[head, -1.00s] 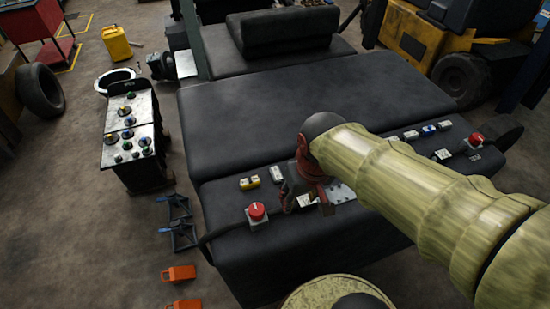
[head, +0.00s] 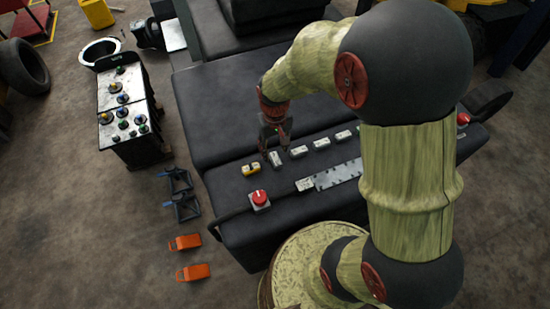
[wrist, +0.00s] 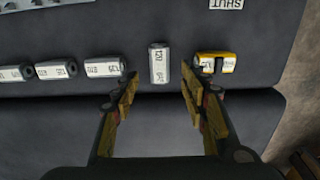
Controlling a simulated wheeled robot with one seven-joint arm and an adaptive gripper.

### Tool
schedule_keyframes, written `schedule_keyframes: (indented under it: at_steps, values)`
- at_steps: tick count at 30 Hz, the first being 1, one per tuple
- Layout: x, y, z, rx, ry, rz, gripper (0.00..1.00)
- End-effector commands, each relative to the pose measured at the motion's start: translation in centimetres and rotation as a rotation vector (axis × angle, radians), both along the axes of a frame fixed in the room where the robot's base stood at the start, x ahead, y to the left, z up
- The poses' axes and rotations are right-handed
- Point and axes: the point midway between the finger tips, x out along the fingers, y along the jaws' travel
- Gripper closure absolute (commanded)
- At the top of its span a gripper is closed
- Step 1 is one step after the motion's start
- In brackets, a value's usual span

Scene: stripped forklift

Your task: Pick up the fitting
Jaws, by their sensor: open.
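Several small labelled fittings lie in a row on the dark padded surface. A grey-white fitting (wrist: 159,63) lies between and just beyond the fingertips of my gripper (wrist: 159,82) in the wrist view, set crosswise to the others. In the head view this fitting (head: 275,158) shows just under my gripper (head: 276,147). My gripper is open and empty, pointing down at the row. A yellow fitting with a white label (wrist: 215,63) lies just right of the fingers in the wrist view. Another white fitting (wrist: 105,67) lies to their left. Which one the task names I cannot tell.
A red button box (head: 259,199) and a metal strip (head: 338,175) sit nearer the surface's front edge. A control console (head: 128,120) stands at left on the floor. Orange clamps (head: 193,272) and blue-grey stands (head: 185,207) lie on the floor.

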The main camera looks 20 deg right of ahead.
Motion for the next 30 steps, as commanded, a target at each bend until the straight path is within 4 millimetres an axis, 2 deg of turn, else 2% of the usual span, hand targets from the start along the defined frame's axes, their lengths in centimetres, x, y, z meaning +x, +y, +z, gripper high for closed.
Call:
schedule_keyframes:
  at_steps: [7, 12, 20, 30]
  values:
    - [-0.4, -0.1, -3.3, 0.000, 0.004, 0.000, 0.56]
    - [-0.3, -0.1, -4.8, 0.000, 0.001, 0.000, 0.56]
    - [-0.2, 0.0, -5.0, 0.000, -0.001, 0.000, 0.57]
    - [-0.2, 0.0, -5.0, 0.000, 0.000, 0.000, 0.76]
